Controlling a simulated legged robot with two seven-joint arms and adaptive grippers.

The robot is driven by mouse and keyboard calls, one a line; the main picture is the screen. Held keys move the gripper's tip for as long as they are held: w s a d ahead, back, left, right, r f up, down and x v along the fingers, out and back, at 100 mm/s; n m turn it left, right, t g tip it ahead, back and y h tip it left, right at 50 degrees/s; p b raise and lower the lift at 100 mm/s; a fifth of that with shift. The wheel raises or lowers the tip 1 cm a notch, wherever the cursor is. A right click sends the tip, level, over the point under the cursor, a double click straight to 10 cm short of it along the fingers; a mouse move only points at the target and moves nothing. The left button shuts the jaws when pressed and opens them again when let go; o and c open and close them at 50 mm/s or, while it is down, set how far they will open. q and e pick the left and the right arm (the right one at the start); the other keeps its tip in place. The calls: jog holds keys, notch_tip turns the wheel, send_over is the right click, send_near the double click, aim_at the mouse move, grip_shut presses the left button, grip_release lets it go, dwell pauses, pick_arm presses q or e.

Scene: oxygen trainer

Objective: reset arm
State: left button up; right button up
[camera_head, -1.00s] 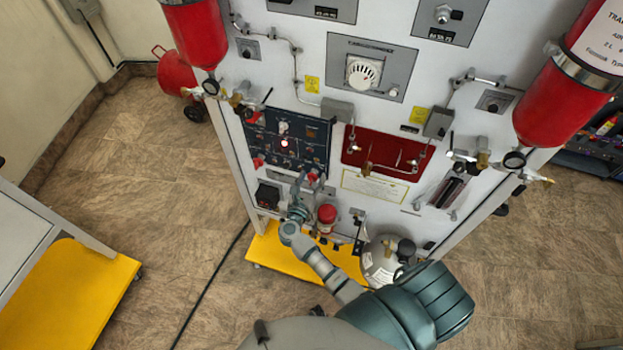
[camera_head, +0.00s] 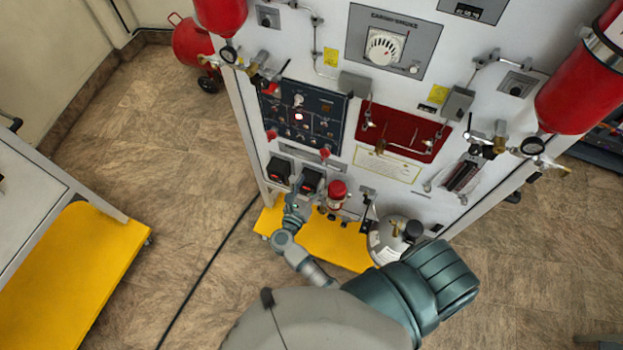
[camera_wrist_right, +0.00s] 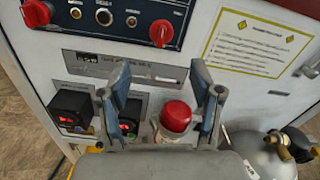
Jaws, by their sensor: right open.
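My right gripper (camera_head: 296,203) is in front of the lower part of the white trainer panel (camera_head: 290,50), below the dark control panel (camera_head: 303,115). In the right wrist view my right gripper (camera_wrist_right: 160,75) has its two fingers spread wide, with nothing between them. Behind the fingers are a small black box with a red display (camera_wrist_right: 72,108), a second such box (camera_wrist_right: 128,124) partly hidden by the left finger, and a red-capped cylinder (camera_wrist_right: 176,116). Whether the fingers touch the panel cannot be told. My left gripper is not in view.
A grey gas cylinder (camera_head: 385,240) stands on a yellow base (camera_head: 335,240) at the panel's foot. Red tanks (camera_head: 575,92) hang at the panel's sides. A table with a yellow shelf (camera_head: 75,270) is at the left. Open floor (camera_head: 190,190) lies between table and panel.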

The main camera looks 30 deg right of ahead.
dwell(0.3)
jog(key=a+f+n+t+y, duration=0.2)
jog(key=a+f+n+y, duration=0.3)
jog(key=f+n, duration=0.5)
jog(key=a+f+n+t+y, duration=0.25)
jog(key=f+n+y, duration=0.45)
jog(key=n, duration=0.6)
jog(key=s+f+n+g+y, duration=0.25)
jog(key=s+f+n, duration=0.35)
jog(key=f, duration=0.3)
jog(key=s+f+n+g+y, duration=0.1)
jog(key=s+f+n+g, duration=0.2)
jog(key=s+f+n, duration=0.5)
jog(key=s+d+f+n+g, duration=0.3)
jog(key=s+f, duration=0.2)
jog(key=s, duration=0.3)
jog(key=s+d+f+n+g+h, duration=0.1)
jog(key=s+d+f+n+g, duration=0.2)
jog(key=s, duration=0.6)
jog(key=s+d+f+n+g, duration=0.3)
jog(key=s+f, duration=0.3)
jog(key=s, duration=0.3)
jog(key=shift+d+f+g+h+b, duration=0.2)
jog(key=shift+f+g+h+b, duration=0.1)
jog(key=shift+f+h, duration=0.1)
